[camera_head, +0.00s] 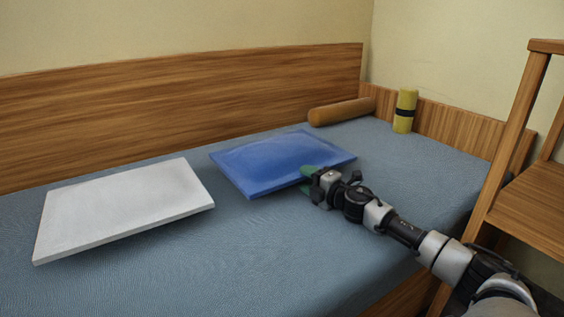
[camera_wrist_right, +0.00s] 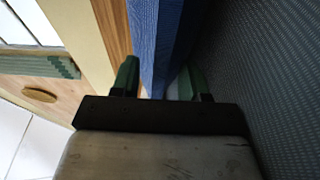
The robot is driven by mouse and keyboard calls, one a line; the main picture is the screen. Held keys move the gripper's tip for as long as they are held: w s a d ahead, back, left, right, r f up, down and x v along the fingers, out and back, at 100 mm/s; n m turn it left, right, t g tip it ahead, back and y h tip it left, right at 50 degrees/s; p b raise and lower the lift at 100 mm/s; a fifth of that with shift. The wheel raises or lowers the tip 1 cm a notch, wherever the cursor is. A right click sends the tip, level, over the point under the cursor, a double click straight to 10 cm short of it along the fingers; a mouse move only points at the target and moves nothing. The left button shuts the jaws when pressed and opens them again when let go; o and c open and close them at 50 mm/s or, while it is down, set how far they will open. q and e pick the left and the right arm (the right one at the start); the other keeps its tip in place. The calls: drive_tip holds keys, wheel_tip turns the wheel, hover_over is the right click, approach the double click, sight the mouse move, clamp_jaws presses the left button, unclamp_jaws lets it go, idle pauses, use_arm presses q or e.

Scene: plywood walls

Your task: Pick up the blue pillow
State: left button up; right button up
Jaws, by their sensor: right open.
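The blue pillow (camera_head: 275,160) lies flat on the bed (camera_head: 270,245) in the head view. My right gripper (camera_head: 308,178) is at its near right edge, and its green fingers partly cover that edge. In the right wrist view, the blue pillow (camera_wrist_right: 156,40) shows edge-on between the two green fingers of my right gripper (camera_wrist_right: 158,80). The fingers are open, one on each side of the pillow's edge. Whether either finger touches it, I cannot tell. My left gripper is not in view.
A white pillow (camera_head: 125,205) lies on the bed to the left. A brown bolster (camera_head: 342,111) and a yellow roll with a black band (camera_head: 404,108) are at the far end. A wooden chair or ladder-like frame (camera_head: 515,140) stands at the right. The front of the bed is clear.

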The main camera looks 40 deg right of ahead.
sight(282, 157)
drive_tip(key=shift+w+a, duration=0.1)
drive_tip(key=shift+w, duration=1.1)
clamp_jaws()
